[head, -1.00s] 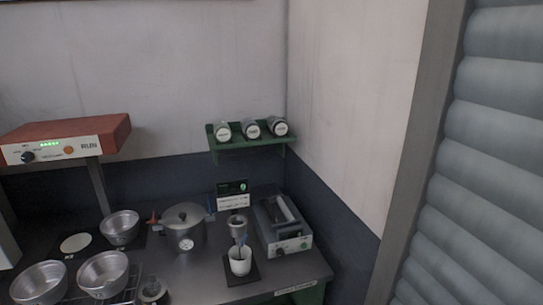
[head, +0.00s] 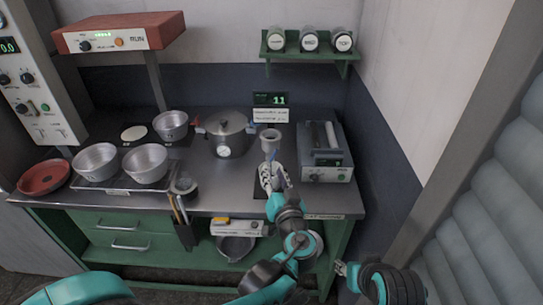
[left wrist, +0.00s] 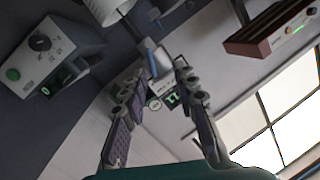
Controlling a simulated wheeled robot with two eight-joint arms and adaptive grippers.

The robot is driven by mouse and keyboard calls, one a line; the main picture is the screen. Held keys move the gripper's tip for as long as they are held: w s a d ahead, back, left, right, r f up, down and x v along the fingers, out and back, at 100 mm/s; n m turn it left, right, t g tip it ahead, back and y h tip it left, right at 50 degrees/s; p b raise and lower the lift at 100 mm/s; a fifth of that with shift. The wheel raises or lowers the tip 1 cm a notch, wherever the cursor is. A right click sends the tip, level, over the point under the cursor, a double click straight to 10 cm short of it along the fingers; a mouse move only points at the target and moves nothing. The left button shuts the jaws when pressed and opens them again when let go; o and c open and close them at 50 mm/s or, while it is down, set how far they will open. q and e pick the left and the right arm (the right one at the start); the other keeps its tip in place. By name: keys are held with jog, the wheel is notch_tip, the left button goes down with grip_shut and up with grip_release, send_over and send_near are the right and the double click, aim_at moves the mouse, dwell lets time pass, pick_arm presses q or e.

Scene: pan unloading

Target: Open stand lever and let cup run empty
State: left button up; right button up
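The stand cup (head: 270,139) is a grey funnel-like cup above the bench, near the small pressure pot. A blue lever (head: 272,155) shows just below it; the lever also appears in the left wrist view (left wrist: 157,58). My left gripper (head: 270,168) reaches up from the front at the lever. In the left wrist view its two fingers (left wrist: 161,80) are spread, with the lever ahead between their tips; contact is unclear. The white receiving cup is hidden behind the gripper; only part of its black mat (head: 258,190) shows.
A pressure pot (head: 226,138) stands left of the stand, a grey machine (head: 325,165) close on the right. A small display (head: 270,99) reads 11 behind. Pans (head: 146,163) and a red dish (head: 44,178) fill the left bench. A jar shelf (head: 310,56) hangs above.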

aim_at(276, 153)
pick_arm(q)
jog(key=shift+t, duration=0.6)
jog(key=w, duration=0.2)
jog(key=w+b, duration=0.1)
jog(key=w, duration=0.2)
jog(key=w+b, duration=0.1)
jog(key=w, duration=0.1)
jog(key=shift+w+d+r, duration=0.2)
jog(key=shift+w+r, duration=0.05)
jog(key=shift+w, duration=0.15)
